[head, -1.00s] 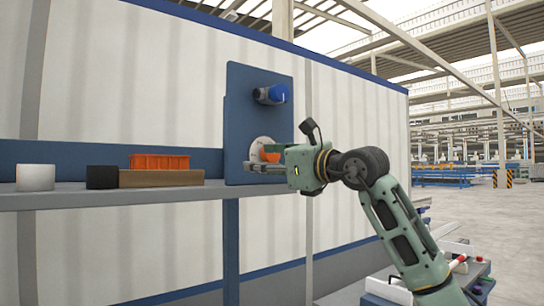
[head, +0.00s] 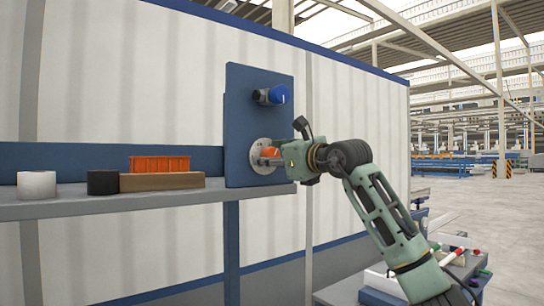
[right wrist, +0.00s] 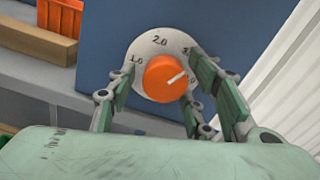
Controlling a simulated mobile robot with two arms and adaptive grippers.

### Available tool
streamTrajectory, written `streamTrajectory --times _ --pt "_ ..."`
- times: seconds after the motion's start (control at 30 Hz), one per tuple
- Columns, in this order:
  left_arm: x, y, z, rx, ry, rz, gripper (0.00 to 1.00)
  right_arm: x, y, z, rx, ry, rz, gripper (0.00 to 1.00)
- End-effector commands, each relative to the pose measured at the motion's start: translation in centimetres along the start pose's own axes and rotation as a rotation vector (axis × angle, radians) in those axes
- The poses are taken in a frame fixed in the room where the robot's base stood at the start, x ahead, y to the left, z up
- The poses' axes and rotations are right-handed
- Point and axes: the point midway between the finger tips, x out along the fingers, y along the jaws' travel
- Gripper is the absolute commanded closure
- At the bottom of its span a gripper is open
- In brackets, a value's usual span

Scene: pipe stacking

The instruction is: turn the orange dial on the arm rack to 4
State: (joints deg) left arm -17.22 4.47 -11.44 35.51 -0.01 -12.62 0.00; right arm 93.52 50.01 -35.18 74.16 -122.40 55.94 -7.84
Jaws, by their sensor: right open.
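The orange dial (head: 269,153) sits on a round light plate on the blue upright panel of the rack. In the right wrist view the orange dial (right wrist: 160,80) shows a white pointer line aimed right and slightly up. Scale marks 1.0 and 2.0 are readable; the marks on the right are partly hidden by fingers. My right gripper (head: 277,158) is at the dial. In the wrist view my right gripper (right wrist: 166,72) is open, with fingers on the left and right of the knob; a gap shows on the left. My left gripper is out of view.

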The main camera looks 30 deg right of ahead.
Motion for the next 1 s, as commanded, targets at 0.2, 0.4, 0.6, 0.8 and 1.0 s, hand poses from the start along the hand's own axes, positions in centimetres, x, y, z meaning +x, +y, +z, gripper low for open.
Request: streamTrajectory --times 0.2,0.4,0.6,0.8,1.0 --pt "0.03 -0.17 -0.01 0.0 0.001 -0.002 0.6 -0.01 0.04 -0.02 0.0 0.0 0.001 0.65" --pt "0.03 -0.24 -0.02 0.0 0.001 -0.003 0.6 -0.01 0.1 -0.03 0.001 0.0 0.002 0.82" --pt "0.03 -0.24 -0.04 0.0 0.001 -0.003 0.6 0.02 0.18 -0.09 0.001 0.002 0.004 0.94" --pt "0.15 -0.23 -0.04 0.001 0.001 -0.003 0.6 0.05 0.28 -0.15 0.028 0.003 0.005 0.94" --pt "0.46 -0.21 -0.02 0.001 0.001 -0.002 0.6 0.1 0.37 -0.15 0.12 0.004 0.007 0.94"
